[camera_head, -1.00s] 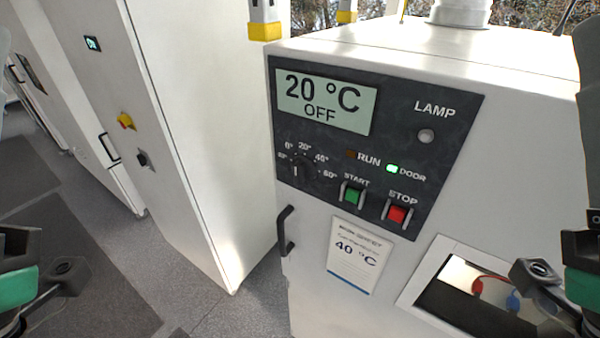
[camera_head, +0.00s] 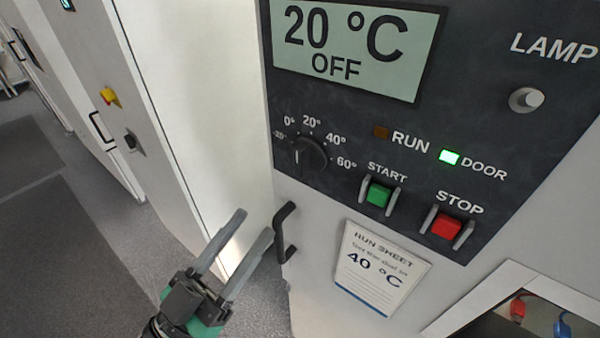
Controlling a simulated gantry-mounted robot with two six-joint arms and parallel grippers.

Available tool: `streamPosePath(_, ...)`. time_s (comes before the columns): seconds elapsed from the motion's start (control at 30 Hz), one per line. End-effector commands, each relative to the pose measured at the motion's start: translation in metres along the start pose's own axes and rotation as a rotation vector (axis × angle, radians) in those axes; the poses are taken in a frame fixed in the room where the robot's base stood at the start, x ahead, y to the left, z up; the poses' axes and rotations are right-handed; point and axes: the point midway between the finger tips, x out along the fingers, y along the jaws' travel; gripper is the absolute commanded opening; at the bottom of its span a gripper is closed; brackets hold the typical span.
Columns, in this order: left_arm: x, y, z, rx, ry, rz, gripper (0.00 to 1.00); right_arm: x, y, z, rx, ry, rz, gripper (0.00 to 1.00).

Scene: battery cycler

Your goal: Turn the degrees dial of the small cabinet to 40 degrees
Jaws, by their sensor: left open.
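The small cabinet's degrees dial (camera_head: 309,154) is a round black knob on the dark control panel (camera_head: 340,125), with marks from -20° to 60° around it. A pale mark shows on the knob's left side; I cannot tell exactly which number it points to. The display (camera_head: 352,48) above reads 20 °C and OFF. My left gripper (camera_head: 254,225) is open and empty, with its two grey fingers pointing up and right. It is below and left of the dial, apart from it, near the black door handle (camera_head: 283,232). My right gripper is out of view.
Right of the dial are the green START button (camera_head: 378,194), red STOP button (camera_head: 446,226), lit green DOOR light (camera_head: 449,157) and LAMP knob (camera_head: 526,99). A run sheet (camera_head: 380,268) reads 40 °C. A tall white cabinet (camera_head: 195,110) stands at the left.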

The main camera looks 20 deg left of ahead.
Motion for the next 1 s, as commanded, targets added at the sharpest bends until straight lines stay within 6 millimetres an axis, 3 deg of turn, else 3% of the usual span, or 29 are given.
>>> streamPosePath(0.53,0.102,0.001,-0.003,0.0,0.001,0.001,0.5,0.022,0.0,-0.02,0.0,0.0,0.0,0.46)
streamPosePath(0.7,0.114,0.001,-0.002,0.0,0.001,0.001,0.5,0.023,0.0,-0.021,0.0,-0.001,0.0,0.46)
streamPosePath(0.93,0.114,0.001,-0.001,0.0,0.001,0.001,0.5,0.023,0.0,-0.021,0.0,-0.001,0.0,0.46)
streamPosePath(1.0,0.114,0.001,-0.001,0.0,0.001,0.001,0.37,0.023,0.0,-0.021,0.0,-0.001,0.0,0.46)
